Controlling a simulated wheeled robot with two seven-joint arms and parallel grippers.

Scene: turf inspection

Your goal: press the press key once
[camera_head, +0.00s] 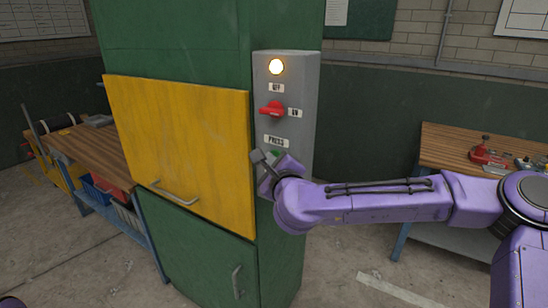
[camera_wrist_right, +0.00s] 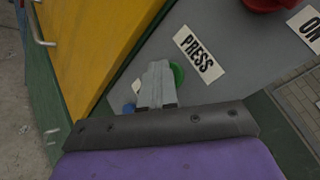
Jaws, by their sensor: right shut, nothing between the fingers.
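The press key is a green round button (camera_wrist_right: 178,74) below the PRESS label (camera_wrist_right: 198,53) on a grey control panel (camera_head: 299,75). In the head view only a bit of the green key (camera_head: 276,153) shows beside my gripper. My right gripper (camera_head: 259,156) is shut and empty, right in front of the key. In the right wrist view its fingertips (camera_wrist_right: 158,68) overlap the left part of the key and hide it. I cannot tell whether they touch it. My left gripper is not in view.
Above the key are a red rotary switch (camera_head: 272,109) with OFF and ON labels and a lit lamp (camera_head: 276,66). The panel is on a green cabinet (camera_head: 180,40) with a yellow door (camera_head: 180,140). Workbenches stand left (camera_head: 98,150) and right (camera_head: 450,145).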

